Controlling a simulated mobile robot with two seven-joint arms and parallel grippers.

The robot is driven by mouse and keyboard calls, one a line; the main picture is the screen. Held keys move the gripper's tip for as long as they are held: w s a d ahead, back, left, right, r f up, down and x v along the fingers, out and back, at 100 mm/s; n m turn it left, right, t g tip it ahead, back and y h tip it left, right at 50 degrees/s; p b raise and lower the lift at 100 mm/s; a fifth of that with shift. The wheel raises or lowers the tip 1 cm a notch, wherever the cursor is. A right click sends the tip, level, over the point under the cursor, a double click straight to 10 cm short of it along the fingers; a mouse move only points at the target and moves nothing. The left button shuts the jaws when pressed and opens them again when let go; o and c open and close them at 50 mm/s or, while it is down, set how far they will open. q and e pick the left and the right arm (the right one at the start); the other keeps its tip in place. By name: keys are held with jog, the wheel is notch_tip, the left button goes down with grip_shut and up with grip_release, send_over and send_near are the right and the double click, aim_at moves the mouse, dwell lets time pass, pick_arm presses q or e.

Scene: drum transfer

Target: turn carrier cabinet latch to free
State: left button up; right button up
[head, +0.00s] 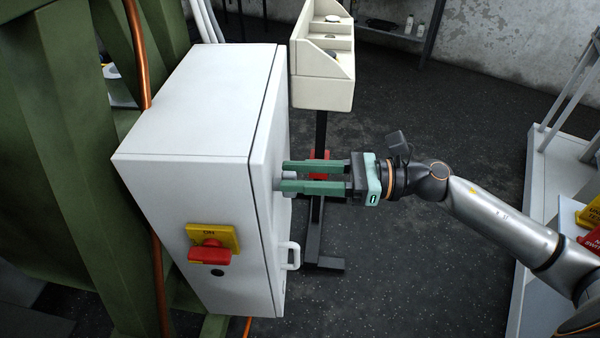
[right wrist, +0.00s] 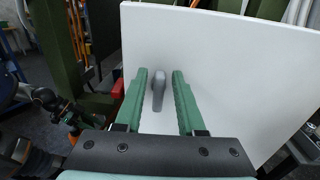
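The carrier cabinet (head: 185,110) is a white box on the left in the head view, with its door (head: 268,190) facing right. The latch (right wrist: 158,90) is a small grey lever on the white door face, plain in the right wrist view. In that view its narrow end points toward the camera. My right gripper (right wrist: 160,73) is open, with one green finger on each side of the latch and a gap to each. In the head view my right gripper (head: 280,176) reaches in from the right to the door; its fingers mostly hide the latch.
A red switch on a yellow plate (head: 210,241) is on the cabinet's front. A white pull handle (head: 290,256) projects from the door below the gripper. A cream bin (head: 322,75) on a black stand is behind. A green frame (head: 60,150) stands left. Dark floor is open at right.

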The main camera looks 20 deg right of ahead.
jog(key=c, duration=0.4)
pick_arm(q)
jog(key=shift+w+r, duration=0.1)
jog(key=shift+w, duration=0.2)
pick_arm(e)
grip_shut()
